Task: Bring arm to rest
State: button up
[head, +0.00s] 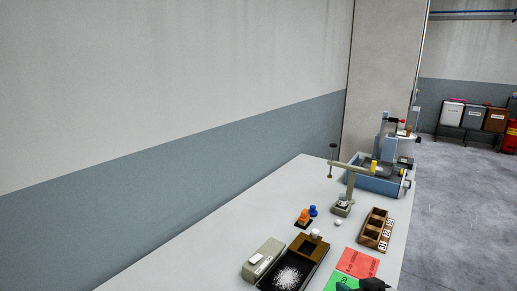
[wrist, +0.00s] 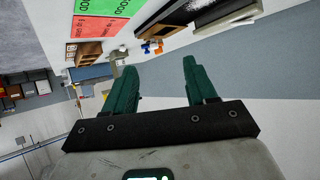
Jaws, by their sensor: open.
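My gripper (wrist: 160,64) fills the lower part of the wrist view. Its two dark green fingers stand wide apart with nothing between them. In the head view only a small dark part of my gripper (head: 368,285) shows at the bottom edge, by the front of the white table (head: 215,245). It overlaps the near end of the green sheet (head: 334,279); whether it touches cannot be told. The rest of my arm is hidden in the head view.
On the table are a red sheet (head: 358,262), a black tray with white grains (head: 265,284), a scale (head: 263,256), orange and blue weights (head: 304,215), a wooden compartment box (head: 374,230) and a blue machine (head: 375,182). A wall runs along the left; floor (head: 455,220) is clear at right.

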jog(key=s+f+g, duration=0.1)
jog(key=s+f, duration=0.1)
jog(key=s, duration=0.2)
jog(key=s+f+g, duration=0.1)
jog(key=s+f, duration=0.1)
jog(key=s, duration=0.3)
jog(key=s+f+g, duration=0.1)
jog(key=s+f, duration=0.1)
jog(key=s, duration=0.3)
jog(key=shift+s+a+f+m+h, duration=0.1)
jog(key=shift+s+a+m+h, duration=0.05)
jog(key=shift+a+m+h, duration=0.2)
jog(key=s+d+f+g+h, duration=0.1)
jog(key=s+d+f+g, duration=0.15)
jog(key=s, duration=1.15)
jog(key=s+d+f+g+b, duration=0.2)
jog(key=s+f+g+b, duration=0.3)
jog(key=s+f+b, duration=0.5)
notch_tip(320, 180, down, 5)
jog(key=shift+s+f+m, duration=0.2)
jog(key=shift+s+m, duration=0.25)
jog(key=shift+s, duration=0.15)
